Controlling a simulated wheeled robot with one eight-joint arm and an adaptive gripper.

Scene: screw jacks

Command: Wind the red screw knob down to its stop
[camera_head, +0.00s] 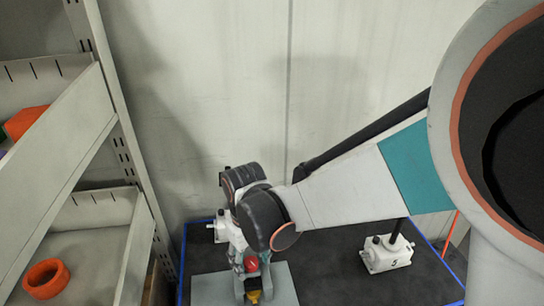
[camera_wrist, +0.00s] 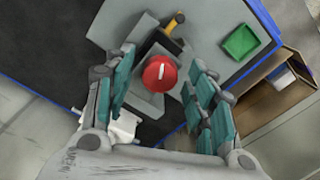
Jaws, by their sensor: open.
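The red screw knob (camera_wrist: 160,72) shows from above in the wrist view, round with a pale line across its top. It sits over a grey block. In the head view the red knob (camera_head: 251,263) is a small patch beside my gripper. My gripper (camera_wrist: 162,82) is open, with teal-padded fingers on the left and right of the knob. Gaps show between the fingers and the knob, and nothing is held. The screw below the knob is hidden. A yellow part (camera_wrist: 178,20) shows beyond the knob, and also in the head view (camera_head: 254,297).
A white screw jack marked 5 (camera_head: 388,254) stands right on the dark blue-edged mat (camera_head: 335,265). Another white unit (camera_head: 217,229) is behind my gripper. A green tray (camera_wrist: 240,42) lies on the grey plate. Shelving (camera_head: 125,130) with an orange ring (camera_head: 46,278) is left; a wall is behind.

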